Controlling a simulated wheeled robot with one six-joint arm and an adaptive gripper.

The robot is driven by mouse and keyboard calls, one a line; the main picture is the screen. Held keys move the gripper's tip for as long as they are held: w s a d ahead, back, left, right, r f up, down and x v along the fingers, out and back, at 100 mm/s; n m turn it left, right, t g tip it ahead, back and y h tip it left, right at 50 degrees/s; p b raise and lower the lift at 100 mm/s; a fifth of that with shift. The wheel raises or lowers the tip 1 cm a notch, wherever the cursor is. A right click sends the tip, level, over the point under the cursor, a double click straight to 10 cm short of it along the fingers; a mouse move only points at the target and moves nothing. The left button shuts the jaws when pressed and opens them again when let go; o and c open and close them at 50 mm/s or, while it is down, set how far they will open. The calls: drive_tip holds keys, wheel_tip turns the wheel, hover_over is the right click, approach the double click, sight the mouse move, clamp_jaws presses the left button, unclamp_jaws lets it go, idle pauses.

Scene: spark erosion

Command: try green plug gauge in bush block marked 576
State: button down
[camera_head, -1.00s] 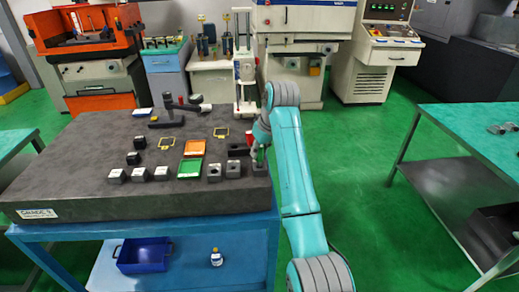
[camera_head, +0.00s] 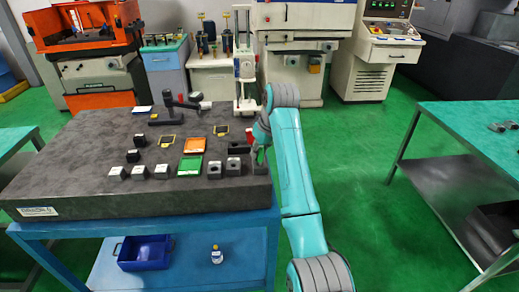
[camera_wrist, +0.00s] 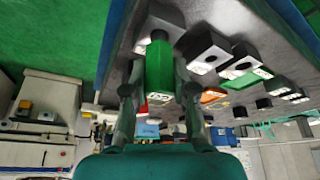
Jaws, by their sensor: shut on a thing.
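My gripper (camera_wrist: 158,95) is shut on the green plug gauge (camera_wrist: 159,62), with a finger on each side of it. In the head view my gripper (camera_head: 260,150) is at the right end of the granite plate, and the gauge is mostly hidden there. The far end of the gauge overlaps a grey bush block (camera_wrist: 168,14) in the wrist view; I cannot tell whether it is in the bore. Two more bored blocks stand to the left, one near (camera_head: 233,166) and one farther left (camera_head: 214,171). Their labels are unreadable, so I cannot pick out 576.
The granite plate (camera_head: 80,170) also bears a green tray (camera_head: 189,167), an orange tray (camera_head: 194,146), several small dark blocks and a black stand (camera_head: 180,113). Green floor (camera_head: 350,150) lies open to the right, before another bench (camera_head: 470,125).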

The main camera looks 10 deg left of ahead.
drive_tip(key=shift+f, duration=0.45)
idle(0.7)
drive_tip(key=shift+r, duration=0.15)
idle(0.9)
drive_tip(key=shift+r, duration=2.35)
